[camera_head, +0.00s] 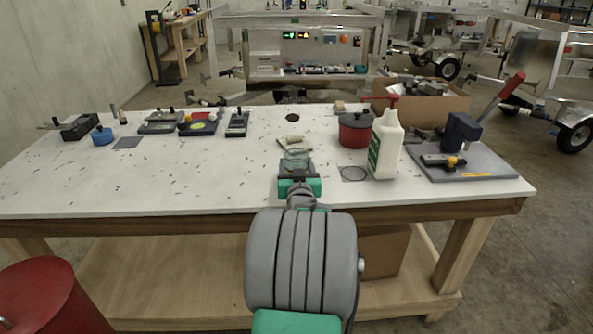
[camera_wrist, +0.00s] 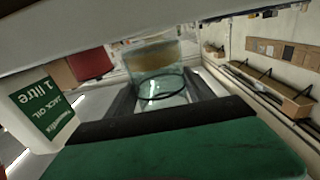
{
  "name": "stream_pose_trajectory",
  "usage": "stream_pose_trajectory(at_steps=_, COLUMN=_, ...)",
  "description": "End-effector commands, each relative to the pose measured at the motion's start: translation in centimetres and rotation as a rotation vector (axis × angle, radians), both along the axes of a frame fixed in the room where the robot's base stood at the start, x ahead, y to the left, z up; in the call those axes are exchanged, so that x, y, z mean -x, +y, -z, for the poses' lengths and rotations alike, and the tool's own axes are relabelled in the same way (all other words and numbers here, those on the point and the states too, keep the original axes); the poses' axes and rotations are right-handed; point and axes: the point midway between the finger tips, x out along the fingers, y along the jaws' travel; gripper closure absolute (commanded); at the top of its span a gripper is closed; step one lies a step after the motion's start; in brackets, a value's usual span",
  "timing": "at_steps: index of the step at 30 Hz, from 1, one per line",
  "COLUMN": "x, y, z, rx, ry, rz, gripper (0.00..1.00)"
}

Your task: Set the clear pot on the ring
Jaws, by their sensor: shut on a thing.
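My gripper (camera_head: 296,171) is shut on the clear pot (camera_head: 295,157), over the table right of its middle. In the wrist view the pot (camera_wrist: 152,62) is see-through, with a yellowish-brown band inside, and sits between the fingers. A dark loop crosses its near part there; I cannot tell whether it is the pot's rim. The height of the pot over the table is hard to judge.
A white oil bottle (camera_head: 386,146) stands close to the ring, also in the wrist view (camera_wrist: 42,108). A red pot (camera_head: 355,129) stands behind the ring. A grey plate (camera_head: 462,165) with a dark device is at right. The left-front table (camera_head: 150,185) is largely clear.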

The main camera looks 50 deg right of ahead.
Motion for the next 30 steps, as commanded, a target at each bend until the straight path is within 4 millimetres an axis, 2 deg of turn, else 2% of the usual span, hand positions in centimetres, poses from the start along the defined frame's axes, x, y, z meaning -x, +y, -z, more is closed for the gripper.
stream_pose_trajectory(at_steps=1, x=0.04, y=-0.01, z=1.04, rx=-0.001, ry=0.000, rz=0.000, gripper=0.93)
stream_pose_trajectory(at_steps=2, x=0.04, y=-0.02, z=1.19, rx=0.000, ry=-0.001, rz=0.000, gripper=0.93)
stream_pose_trajectory(at_steps=13, x=0.08, y=0.00, z=1.55, rx=0.001, ry=-0.002, rz=0.000, gripper=0.93)
stream_pose_trajectory(at_steps=14, x=0.09, y=0.01, z=1.58, rx=0.000, ry=-0.001, rz=0.000, gripper=0.38)
stream_pose_trajectory(at_steps=22, x=0.09, y=0.01, z=1.46, rx=-0.001, ry=-0.001, rz=0.001, gripper=0.17)
stream_pose_trajectory(at_steps=30, x=0.10, y=0.01, z=1.32, rx=-0.001, ry=-0.001, rz=0.001, gripper=0.17)
